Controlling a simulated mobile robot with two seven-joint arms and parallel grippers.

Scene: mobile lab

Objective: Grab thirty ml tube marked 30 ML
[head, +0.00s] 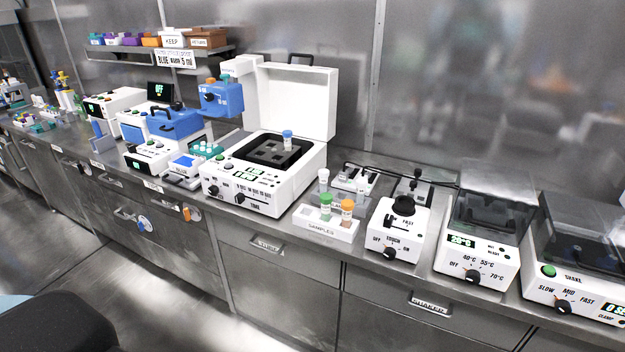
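No marking reading 30 ML can be made out on any tube from here. A white samples rack (323,226) stands on the bench and holds a green-capped tube (326,207) and an orange-capped tube (346,212), both upright. A clear tube with a white cap (323,180) stands just behind them. A blue-capped tube (287,140) stands upright in the open white centrifuge (232,174). Neither of my grippers is in view.
A vortex mixer (402,228), a heater block (474,250) and a shaker (571,278) stand right of the rack. Blue-and-white machines (172,124) stand left of the centrifuge. A shelf (135,51) with small bins hangs on the wall. The bench's front edge is narrow.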

